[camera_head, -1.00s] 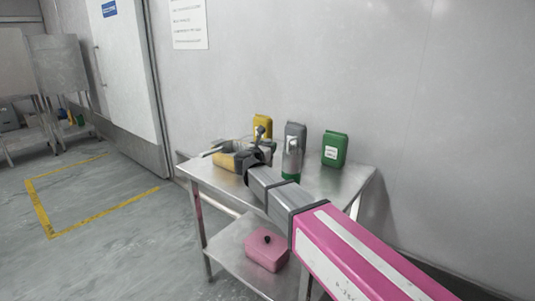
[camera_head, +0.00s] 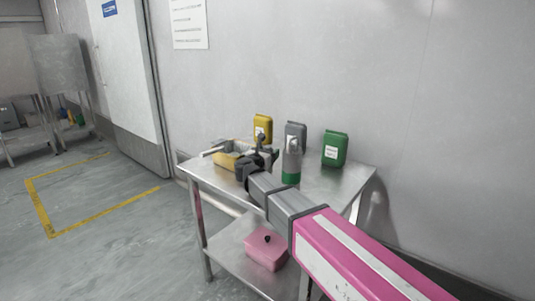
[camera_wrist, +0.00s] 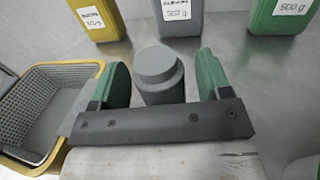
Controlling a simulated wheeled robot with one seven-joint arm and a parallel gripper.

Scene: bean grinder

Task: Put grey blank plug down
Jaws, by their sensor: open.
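The grey blank plug (camera_wrist: 159,79), a grey cylinder with a narrower stepped top, stands between my gripper's fingers in the wrist view. My gripper (camera_wrist: 163,82) is open, with one green pad on each side of the plug. A narrow gap shows between the plug and each pad. The plug appears upright on the metal table, but its base is hidden behind the gripper's dark bar. In the head view my gripper (camera_head: 255,165) is at the table's left part, beside the yellow basket; I cannot make out the plug there.
The yellow basket (camera_wrist: 93,72) with a grey mesh liner is close on the left. Yellow (camera_head: 263,126), grey (camera_head: 296,132) and green (camera_head: 335,148) canisters stand along the wall. A green-bottomed bottle (camera_head: 291,160) is right of my gripper. A pink container (camera_head: 266,252) sits on the lower shelf.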

